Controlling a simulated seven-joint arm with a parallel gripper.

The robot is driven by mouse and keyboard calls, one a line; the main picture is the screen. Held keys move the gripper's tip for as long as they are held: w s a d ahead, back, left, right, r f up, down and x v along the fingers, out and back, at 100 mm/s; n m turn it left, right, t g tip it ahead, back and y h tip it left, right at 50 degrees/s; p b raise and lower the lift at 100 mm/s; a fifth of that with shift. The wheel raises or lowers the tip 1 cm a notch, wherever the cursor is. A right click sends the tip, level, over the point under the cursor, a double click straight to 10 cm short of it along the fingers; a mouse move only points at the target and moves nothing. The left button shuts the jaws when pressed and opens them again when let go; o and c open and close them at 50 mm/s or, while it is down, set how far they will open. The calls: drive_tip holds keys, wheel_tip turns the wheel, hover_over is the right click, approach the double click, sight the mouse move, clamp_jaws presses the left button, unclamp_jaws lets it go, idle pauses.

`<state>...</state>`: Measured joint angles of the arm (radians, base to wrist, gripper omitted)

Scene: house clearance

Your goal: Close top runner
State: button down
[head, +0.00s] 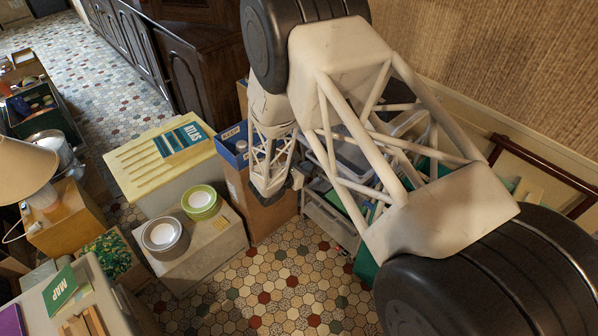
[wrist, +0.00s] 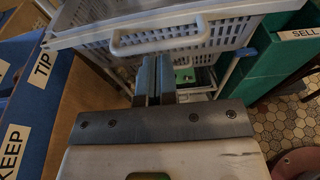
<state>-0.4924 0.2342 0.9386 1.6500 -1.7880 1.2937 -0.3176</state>
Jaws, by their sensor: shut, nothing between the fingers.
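The runner unit is a white frame with slatted plastic baskets. In the wrist view its top runner (wrist: 210,35) crosses the top of the picture, with a loop handle on its front. It seems to stand out over the lower part of the unit. My gripper (wrist: 154,68) is shut and empty, its dark fingertips close to the front of the top runner, just under the handle. I cannot tell whether they touch. In the head view the white unit (head: 325,215) is largely hidden behind my arm.
A blue-topped box (wrist: 62,85) labelled TIP and KEEP stands close on the left. A green crate (wrist: 270,55) labelled SELL stands close on the right. Tiled floor (head: 290,285) is clear in front.

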drive_tip(key=shift+x, duration=1.1)
drive_tip(key=x, duration=0.4)
drive_tip(key=shift+w+d+r, duration=0.2)
drive_tip(key=shift+w+r, duration=0.05)
drive_tip(key=shift+r, duration=0.15)
drive_tip(key=v, duration=1.4)
drive_tip(key=shift+w+a, duration=0.1)
drive_tip(key=shift+w+a, duration=0.1)
drive_tip(key=shift+a, duration=0.05)
